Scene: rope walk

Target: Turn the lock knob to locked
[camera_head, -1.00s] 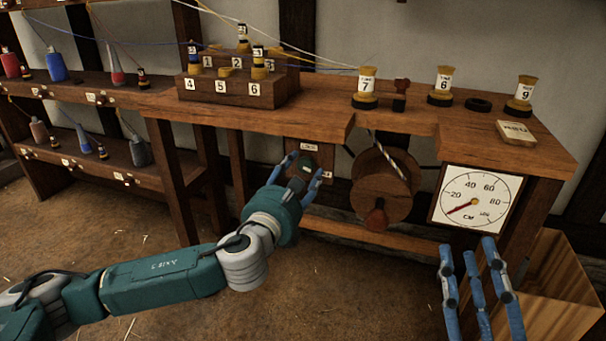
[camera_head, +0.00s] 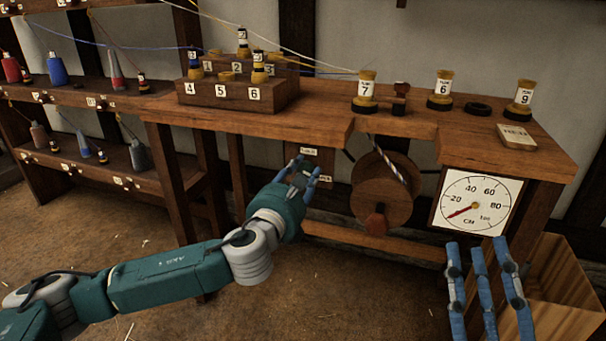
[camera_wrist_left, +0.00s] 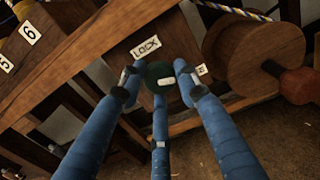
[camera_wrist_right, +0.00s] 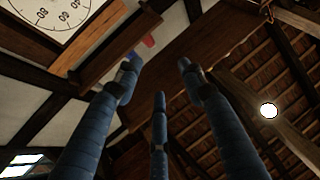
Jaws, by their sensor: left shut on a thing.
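The lock panel (camera_head: 326,160) is a wooden plate under the bench front, with a "LOCK" label. It shows closer in the left wrist view (camera_wrist_left: 122,68), tilted there. The dark green round lock knob (camera_wrist_left: 157,72) has a pale bar mark, which lies nearly level in that view. My left gripper (camera_head: 304,172) is at the panel with its blue fingers around the knob, shut on it. A second label right of the knob is partly hidden by a finger. My right gripper (camera_head: 485,250) is open and empty, in front of the bench's right end.
A wooden reel (camera_head: 382,190) with a red-brown handle (camera_head: 376,224) is close right of the panel. A dial gauge (camera_head: 477,201) is above my right gripper. An open wooden crate (camera_head: 560,285) stands at the right. The floor in front is clear.

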